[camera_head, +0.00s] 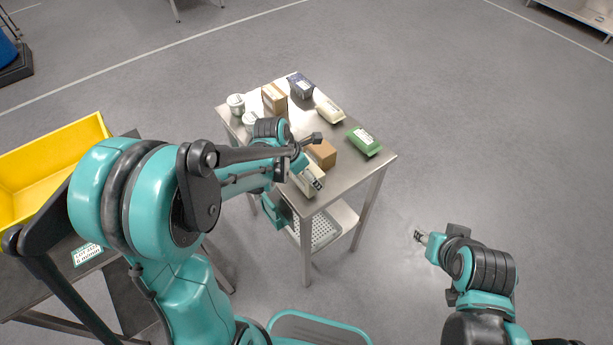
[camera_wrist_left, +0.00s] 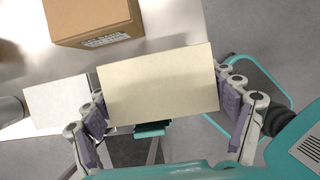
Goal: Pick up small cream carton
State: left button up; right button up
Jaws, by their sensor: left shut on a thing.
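The small cream carton (camera_wrist_left: 158,85) fills the middle of the left wrist view, with a plain pale top face. My left gripper (camera_wrist_left: 162,100) has one finger on each side of it and is shut on it. In the head view my left gripper (camera_head: 306,172) is at the near edge of the steel table, and part of a cream carton (camera_head: 309,187) shows there; the arm hides the rest. I cannot tell whether the carton is clear of the tabletop. My right gripper (camera_head: 421,237) is off to the right, away from the table, with its finger opening unclear.
A brown box (camera_head: 322,153) stands close beyond the left gripper. A green pack (camera_head: 363,142), a cream pack (camera_head: 330,110), a dark blue box (camera_head: 301,86), another brown box (camera_head: 274,98) and white tins (camera_head: 236,103) share the table (camera_head: 372,172). A yellow bin (camera_head: 75,142) is at left.

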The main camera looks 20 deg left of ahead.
pick_arm(q)
jog(key=s+d+r+p, duration=0.3)
jog(key=d+r, duration=0.5)
jog(key=d, duration=0.3)
jog(key=shift+s+p, duration=0.3)
jog(key=shift+s, duration=0.15)
